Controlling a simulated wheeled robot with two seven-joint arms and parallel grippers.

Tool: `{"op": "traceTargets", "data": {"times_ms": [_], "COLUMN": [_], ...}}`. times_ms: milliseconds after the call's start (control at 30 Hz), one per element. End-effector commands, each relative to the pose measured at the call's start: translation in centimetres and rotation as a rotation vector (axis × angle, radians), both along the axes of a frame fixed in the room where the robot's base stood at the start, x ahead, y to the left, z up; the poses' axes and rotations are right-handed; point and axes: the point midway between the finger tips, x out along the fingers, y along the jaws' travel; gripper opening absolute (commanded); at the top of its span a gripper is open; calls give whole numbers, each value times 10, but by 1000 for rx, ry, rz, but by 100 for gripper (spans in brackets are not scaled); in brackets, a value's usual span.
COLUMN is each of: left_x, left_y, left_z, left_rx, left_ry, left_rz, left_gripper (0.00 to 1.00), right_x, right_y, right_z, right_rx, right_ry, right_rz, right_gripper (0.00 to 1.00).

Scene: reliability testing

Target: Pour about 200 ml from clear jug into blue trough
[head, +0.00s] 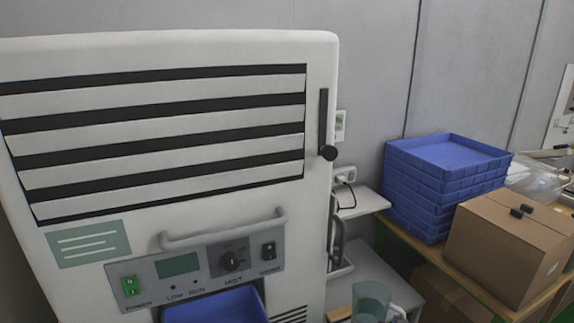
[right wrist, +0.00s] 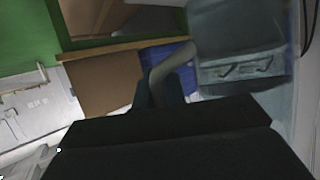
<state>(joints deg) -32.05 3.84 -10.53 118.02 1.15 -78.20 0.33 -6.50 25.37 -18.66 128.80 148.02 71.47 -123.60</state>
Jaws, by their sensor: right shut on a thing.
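The clear jug (head: 370,300) is in the head view at the bottom edge, right of the white machine; its lower part is cut off. Its pale handle (head: 401,312) is on its right side. In the right wrist view the jug (right wrist: 238,35) fills the upper right, and its handle (right wrist: 172,66) runs down to my right gripper (right wrist: 160,92), which is shut on it. The liquid level cannot be made out. The blue trough (head: 212,306) sits in the front of the machine below its control panel, partly cut off. My left gripper is not in view.
The white machine (head: 325,80) has a bar handle (head: 225,232) above its control panel (head: 195,268). A small shelf (head: 362,203) is on the wall to its right. Stacked blue trays (head: 440,190) and a cardboard box (head: 508,245) stand on the bench at right.

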Motion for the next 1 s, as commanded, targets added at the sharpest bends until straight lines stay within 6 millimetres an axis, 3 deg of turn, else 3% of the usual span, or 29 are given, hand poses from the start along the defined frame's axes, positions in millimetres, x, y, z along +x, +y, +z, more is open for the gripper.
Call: {"op": "traceTargets", "data": {"times_ms": [200,533,1000], "left_x": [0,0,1], "left_y": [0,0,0], "left_z": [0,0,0], "left_rx": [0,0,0], "left_ry": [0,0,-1], "left_rz": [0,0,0], "left_gripper": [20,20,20], "right_x": [0,-1,0], "right_y": [46,93,94], "right_z": [5,8,9], "right_rx": [-4,-3,-1], "right_ry": [-2,-2,-3], "right_rz": [228,455,449], "right_gripper": [0,0,0]}}
